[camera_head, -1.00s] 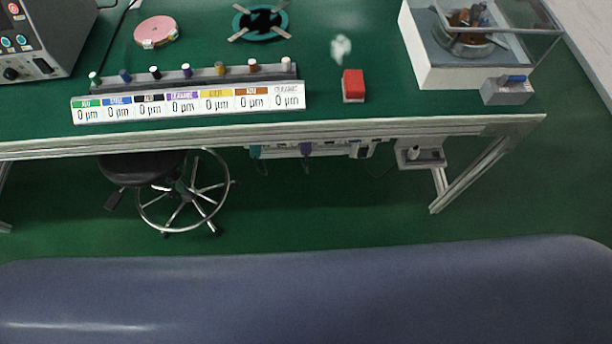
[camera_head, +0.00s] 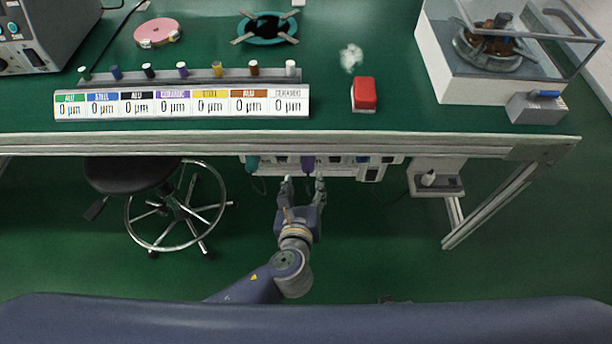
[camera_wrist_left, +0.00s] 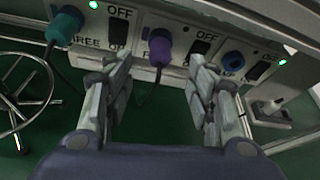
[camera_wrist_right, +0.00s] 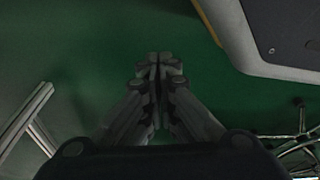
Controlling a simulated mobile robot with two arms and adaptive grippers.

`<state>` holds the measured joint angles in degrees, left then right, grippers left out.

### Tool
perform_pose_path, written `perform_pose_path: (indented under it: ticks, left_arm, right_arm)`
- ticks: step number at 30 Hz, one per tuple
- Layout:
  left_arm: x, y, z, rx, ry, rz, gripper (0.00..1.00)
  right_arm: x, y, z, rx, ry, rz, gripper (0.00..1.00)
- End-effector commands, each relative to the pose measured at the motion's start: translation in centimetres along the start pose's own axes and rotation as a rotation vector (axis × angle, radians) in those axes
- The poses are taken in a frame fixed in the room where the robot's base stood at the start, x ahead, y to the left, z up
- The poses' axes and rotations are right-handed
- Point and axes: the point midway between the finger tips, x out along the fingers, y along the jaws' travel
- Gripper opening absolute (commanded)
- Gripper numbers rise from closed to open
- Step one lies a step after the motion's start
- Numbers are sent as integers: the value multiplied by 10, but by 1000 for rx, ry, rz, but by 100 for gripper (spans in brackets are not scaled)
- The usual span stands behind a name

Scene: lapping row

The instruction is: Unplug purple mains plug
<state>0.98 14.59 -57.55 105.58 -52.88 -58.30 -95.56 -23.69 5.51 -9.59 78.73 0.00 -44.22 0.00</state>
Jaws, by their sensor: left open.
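The purple mains plug (camera_wrist_left: 160,50) sits in a socket of the power strip under the table's front edge, and its cable hangs down. It also shows in the head view (camera_head: 308,165). My left gripper (camera_wrist_left: 163,95) is open just in front of it, with one finger to each side and the plug between and beyond the fingertips, not gripped. In the head view the left gripper (camera_head: 302,182) points up at the strip below the plug.
Switches marked OFF and green lights line the strip. The table edge (camera_head: 300,143) overhangs it. A wheeled stool (camera_head: 135,175) stands to the left.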

Motion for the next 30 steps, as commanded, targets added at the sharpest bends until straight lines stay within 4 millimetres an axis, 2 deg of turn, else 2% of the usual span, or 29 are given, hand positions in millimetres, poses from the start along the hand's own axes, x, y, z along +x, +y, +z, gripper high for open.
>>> perform_pose_path:
  ticks: [1,6,12,18,27,28,30]
  left_arm:
    - [11,0,-1,0,-2,1,51]
    - [42,0,-2,-1,-2,1,51]
    - [67,0,-2,-3,1,1,51]
    - [79,0,-1,-4,2,0,51]
    - [80,0,-1,-4,2,0,51]
    - [80,0,-1,-4,2,0,46]
    - [80,0,-1,-4,2,0,31]
  right_arm:
    - [-2,0,-6,1,7,1,0]
    - [-18,2,-23,4,20,2,0]
    - [-35,2,-37,6,29,3,0]
    - [-45,3,-43,7,34,4,0]
    - [-46,3,-44,7,34,4,0]
    - [-46,3,-44,7,34,4,0]
    - [-46,3,-44,7,34,4,0]
